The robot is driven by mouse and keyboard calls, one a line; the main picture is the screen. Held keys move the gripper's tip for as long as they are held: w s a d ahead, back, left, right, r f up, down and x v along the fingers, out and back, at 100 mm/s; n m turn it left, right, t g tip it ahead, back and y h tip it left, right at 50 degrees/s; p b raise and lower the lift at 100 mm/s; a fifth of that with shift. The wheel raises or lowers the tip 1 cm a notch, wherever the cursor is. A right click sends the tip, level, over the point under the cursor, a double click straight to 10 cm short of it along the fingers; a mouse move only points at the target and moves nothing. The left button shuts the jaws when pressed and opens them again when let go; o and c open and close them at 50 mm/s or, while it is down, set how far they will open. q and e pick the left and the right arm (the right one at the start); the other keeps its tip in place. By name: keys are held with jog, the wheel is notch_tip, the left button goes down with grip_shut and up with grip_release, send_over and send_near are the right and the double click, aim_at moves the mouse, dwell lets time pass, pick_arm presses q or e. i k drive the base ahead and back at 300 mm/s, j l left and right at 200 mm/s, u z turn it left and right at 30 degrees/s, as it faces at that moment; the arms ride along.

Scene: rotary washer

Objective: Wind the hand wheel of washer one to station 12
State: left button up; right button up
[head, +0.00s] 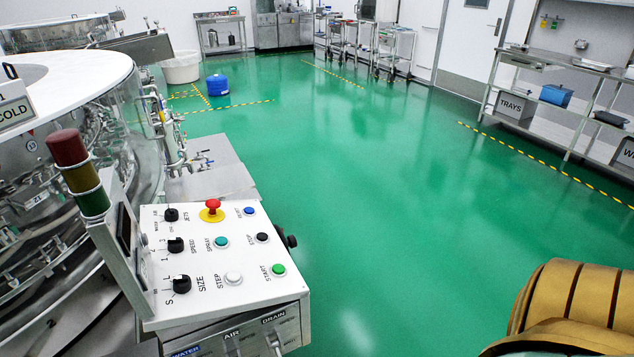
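A large round washer (118,125) with a clear curved wall and a white top fills the left side. A station tag reading 17 (31,145) shows through its wall. No label shows whether it is washer one. Its white control panel (205,268) has several knobs and buttons and a red stop button (212,207). A small black knob or handle (291,241) sticks out from the panel's right side; I cannot tell whether it is the hand wheel. A dark display (124,236), seen edge-on, stands left of the panel; its reading is hidden. Neither gripper is in view.
A red, amber and green signal light (79,174) stands left of the panel. Levers marked water, air and drain sit below it. The green floor (350,190) is clear to the right. A blue drum (217,85) and steel shelves (555,75) stand farther back.

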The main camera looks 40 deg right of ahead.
aim_at(291, 242)
jog(key=l, duration=2.4)
jog(key=k+z, duration=0.05)
jog(key=k, duration=0.05)
